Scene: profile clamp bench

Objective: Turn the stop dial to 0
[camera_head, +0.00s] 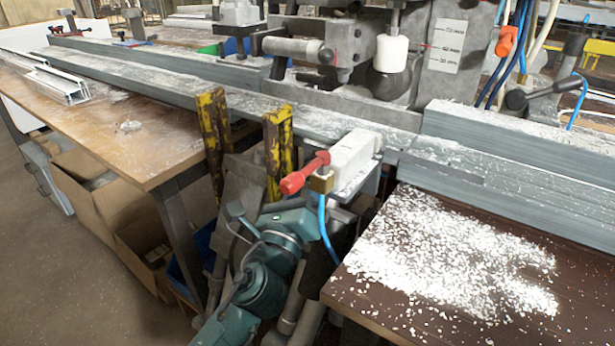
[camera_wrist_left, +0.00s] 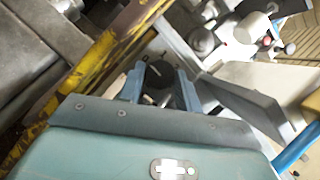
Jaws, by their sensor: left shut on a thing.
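My left gripper (camera_wrist_left: 158,92) shows in the left wrist view with its two pale blue fingers closed on a dark round knob (camera_wrist_left: 157,74), which I take to be the stop dial. The fingers touch its two sides. The dial's markings and its setting cannot be read here. In the head view my teal left arm reaches up from the bottom centre between the yellow posts and the white block, and its links hide the fingertips and the dial. My right gripper is in neither view.
Two worn yellow posts (camera_head: 278,150) stand close to my left arm. Right of them is a white block (camera_head: 352,152) with a red handle (camera_head: 304,173) and a blue hose. The long grey rail (camera_head: 150,88) runs behind. White chips cover the brown table (camera_head: 380,318) at right.

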